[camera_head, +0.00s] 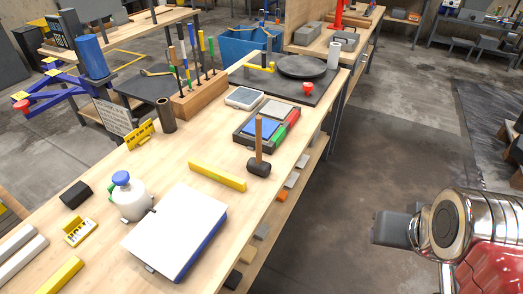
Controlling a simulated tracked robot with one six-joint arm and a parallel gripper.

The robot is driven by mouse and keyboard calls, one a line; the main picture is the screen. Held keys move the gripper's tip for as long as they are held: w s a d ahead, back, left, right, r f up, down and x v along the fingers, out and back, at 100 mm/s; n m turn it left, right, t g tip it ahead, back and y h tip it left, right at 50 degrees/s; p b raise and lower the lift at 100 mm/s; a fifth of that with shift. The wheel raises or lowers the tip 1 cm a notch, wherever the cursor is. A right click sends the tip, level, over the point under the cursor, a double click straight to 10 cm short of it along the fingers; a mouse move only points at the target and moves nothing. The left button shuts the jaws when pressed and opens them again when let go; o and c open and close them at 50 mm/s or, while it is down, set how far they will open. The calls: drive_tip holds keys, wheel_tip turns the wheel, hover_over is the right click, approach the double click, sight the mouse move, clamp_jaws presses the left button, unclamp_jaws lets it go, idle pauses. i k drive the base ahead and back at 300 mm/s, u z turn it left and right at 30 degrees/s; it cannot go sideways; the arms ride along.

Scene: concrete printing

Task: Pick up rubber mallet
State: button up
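The rubber mallet (259,166) stands on the wooden workbench near its right edge, with its black head down and its light wooden handle pointing up. It stands in front of a dark tray (238,136) with coloured pieces. My arm shows at the lower right, with a dark grey end part (390,229) reaching left over the floor. It is well to the right of the bench and apart from the mallet. The fingertips cannot be made out, so I cannot tell whether my gripper is open or shut.
The workbench (140,186) holds a yellow bar (217,176) left of the mallet, a white box (176,231), a white bottle (130,200) and a wooden tool block (199,95). The floor (345,180) right of the bench is clear.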

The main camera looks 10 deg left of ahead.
sight(256, 166)
drive_tip(key=i, duration=1.4)
drive_tip(key=u, duration=3.05)
